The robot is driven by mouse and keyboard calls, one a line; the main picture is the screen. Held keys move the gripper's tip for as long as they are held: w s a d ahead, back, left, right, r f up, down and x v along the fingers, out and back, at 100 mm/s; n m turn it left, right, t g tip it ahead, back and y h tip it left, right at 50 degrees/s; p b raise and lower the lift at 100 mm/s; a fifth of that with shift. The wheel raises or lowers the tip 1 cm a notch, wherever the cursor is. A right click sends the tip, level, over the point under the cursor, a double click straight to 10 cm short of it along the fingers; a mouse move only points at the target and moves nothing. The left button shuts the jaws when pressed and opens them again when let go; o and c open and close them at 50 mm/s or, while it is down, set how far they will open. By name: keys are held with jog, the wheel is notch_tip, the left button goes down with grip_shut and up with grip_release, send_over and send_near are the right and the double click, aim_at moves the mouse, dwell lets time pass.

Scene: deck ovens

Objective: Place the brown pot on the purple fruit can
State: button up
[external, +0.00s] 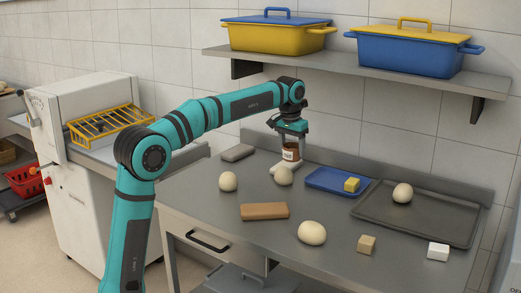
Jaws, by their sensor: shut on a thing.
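My gripper (291,142) points down over the back of the steel worktop, below the wall shelf. I see no purple fruit can in this view.
Dough balls (228,181) and a brown block (264,211) lie on the worktop (215,216). Lidded pans (275,38) sit on the shelf (370,72) above.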

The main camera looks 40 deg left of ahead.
jog(key=s+a+r+n, duration=0.1)
jog(key=a+r+n, duration=0.2)
jog(key=a, duration=1.5)
jog(key=s+a+r+n, duration=0.2)
jog(key=a, duration=1.6)
jog(key=s+a+r+n, duration=0.1)
jog(key=a+r+n, duration=0.2)
jog(key=a, duration=1.5)
jog(key=s+a+n+y, duration=0.1)
jog(key=s+a+n, duration=0.35)
jog(key=a, duration=1.05)
jog(key=shift+m+g, duration=0.3)
jog(key=shift+m, duration=0.45)
jog(key=shift+s+a+f, duration=0.1)
jog(key=shift+s+f, duration=0.1)
jog(key=shift+f, duration=1.45)
jog(key=shift+s+a+f, duration=0.1)
jog(key=shift+s+f, duration=0.15)
jog(key=shift+f, duration=1.35)
jog(key=shift+s+a+f, duration=0.1)
jog(key=shift+s+f, duration=0.1)
jog(key=shift+f, duration=1.45)
jog(key=shift+f, duration=0.15)
jog(key=o, duration=1.1)
